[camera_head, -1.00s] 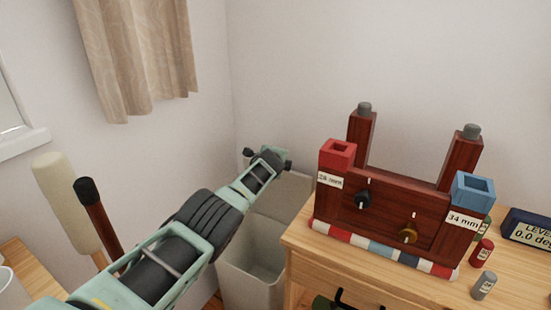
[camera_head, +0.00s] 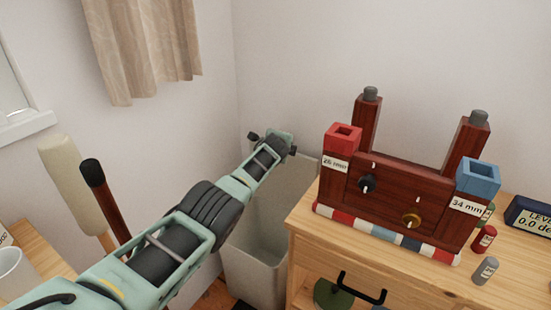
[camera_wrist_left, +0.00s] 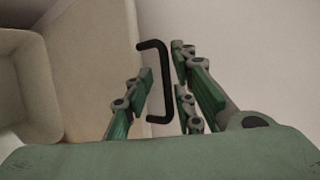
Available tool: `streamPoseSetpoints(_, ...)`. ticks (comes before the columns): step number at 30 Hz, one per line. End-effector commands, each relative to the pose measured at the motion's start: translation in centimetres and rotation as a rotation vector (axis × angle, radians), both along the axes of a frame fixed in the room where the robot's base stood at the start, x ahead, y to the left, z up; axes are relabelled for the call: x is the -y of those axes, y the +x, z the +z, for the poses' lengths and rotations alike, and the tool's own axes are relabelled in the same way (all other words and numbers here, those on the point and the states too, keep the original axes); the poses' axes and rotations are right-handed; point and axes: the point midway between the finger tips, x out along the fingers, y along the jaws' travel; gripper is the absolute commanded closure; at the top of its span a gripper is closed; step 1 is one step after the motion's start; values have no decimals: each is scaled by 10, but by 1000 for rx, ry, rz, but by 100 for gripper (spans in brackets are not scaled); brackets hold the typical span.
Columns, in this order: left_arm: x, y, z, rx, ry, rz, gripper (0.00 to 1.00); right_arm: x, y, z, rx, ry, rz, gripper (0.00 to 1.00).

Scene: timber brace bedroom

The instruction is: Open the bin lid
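The pale grey bin (camera_head: 252,272) stands on the floor in the corner, left of the wooden drawer unit. Its lid (camera_head: 302,183) is raised and stands up at the back of the bin, partly hidden by my left arm; the bin's inside is in sight. In the left wrist view the lid (camera_wrist_left: 95,60) carries a black bar handle (camera_wrist_left: 154,45). My left gripper (camera_head: 272,144) is at the raised lid. In the left wrist view its fingers (camera_wrist_left: 164,95) are apart on either side of the handle, with no clear grip on it. My right gripper is not in view.
The drawer unit (camera_head: 330,257) with a black handle (camera_head: 361,289) stands close right of the bin. A dark red wooden device (camera_head: 400,197) and small cylinders are on top. A mallet (camera_head: 70,185) and a white cup (camera_head: 14,272) are at left.

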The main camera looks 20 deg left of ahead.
Motion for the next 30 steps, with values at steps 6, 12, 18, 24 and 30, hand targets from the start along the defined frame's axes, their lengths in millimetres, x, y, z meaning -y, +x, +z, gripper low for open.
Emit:
streamPoseSetpoints(6,1,-7,3,1,-3,1,75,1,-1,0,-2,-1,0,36)
streamPoseSetpoints(12,-1,-18,10,1,4,6,75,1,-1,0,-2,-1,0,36)
streamPoseSetpoints(18,4,-33,12,2,2,6,75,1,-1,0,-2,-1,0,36)
streamPoseSetpoints(24,11,-53,13,2,3,4,75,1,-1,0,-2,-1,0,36)
streamPoseSetpoints(30,18,-78,13,1,4,5,75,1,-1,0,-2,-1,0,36)
